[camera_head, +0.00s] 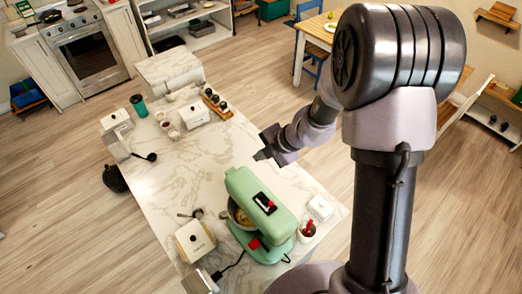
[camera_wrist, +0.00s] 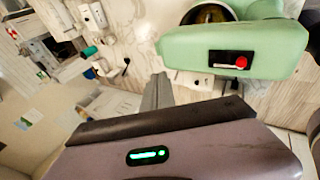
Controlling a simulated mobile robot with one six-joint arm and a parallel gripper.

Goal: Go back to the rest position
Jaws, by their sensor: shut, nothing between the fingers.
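My gripper (camera_head: 263,155) is held above the marble-topped island, behind the green stand mixer in the head view. It is shut and nothing shows in it. In the wrist view the gripper (camera_wrist: 158,88) points toward the counter, with the mixer (camera_wrist: 235,50) to its upper right. The mixer also shows in the head view (camera_head: 262,208), standing on the island with a bowl under its head. The gripper is apart from the mixer and from the counter.
The island (camera_head: 190,160) also bears white canisters (camera_head: 195,243), a green cup (camera_head: 139,105), a dark ladle (camera_head: 145,156) and a tray of small jars (camera_head: 217,106). A wooden table (camera_head: 316,38) with chairs stands behind my arm. A stove (camera_head: 88,55) is at the far left.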

